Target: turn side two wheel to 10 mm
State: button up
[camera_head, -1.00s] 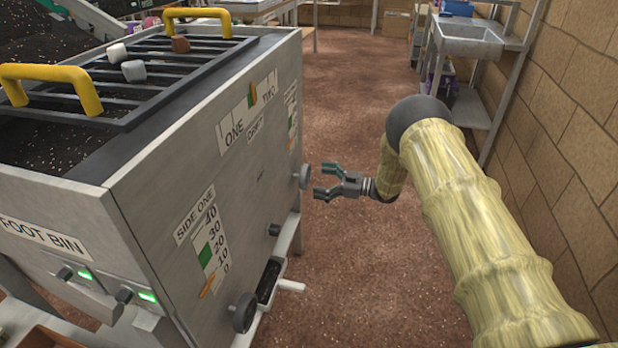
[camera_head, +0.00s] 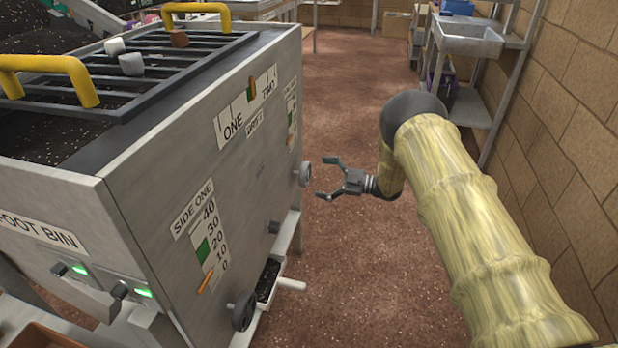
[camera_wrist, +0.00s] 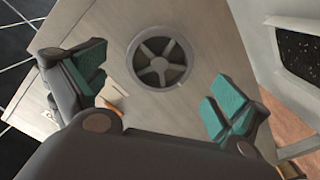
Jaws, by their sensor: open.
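The side two wheel (camera_head: 305,174) is a small grey handwheel at the far end of the machine's side panel. My gripper (camera_head: 326,176) is open and empty just to the right of it, its fingers pointing at it. In the wrist view the spoked wheel (camera_wrist: 160,58) lies ahead, between and beyond my gripper's teal fingertips (camera_wrist: 155,90), not touched by them. The side two scale (camera_head: 292,115) is at the far end above the wheel; its numbers are too small to read. An orange pointer (camera_wrist: 117,88) shows in the wrist view near the left finger.
The side one wheel (camera_head: 243,310) and side one scale (camera_head: 210,243) are at the near end of the panel.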

aim_at(308, 175)
jog(key=n+b, duration=0.1)
jog(key=n, duration=0.2)
jog(key=shift+f+n, duration=0.1)
jog(key=shift+n, duration=0.3)
jog(key=shift+n+b, duration=0.45)
jog(key=shift+n, duration=0.75)
jog(key=shift+a, duration=0.15)
jog(key=shift+x, duration=1.85)
jog(key=shift+c, duration=0.2)
jog(key=c, duration=1)
jog(key=o, duration=1)
jog(key=shift+o, duration=0.2)
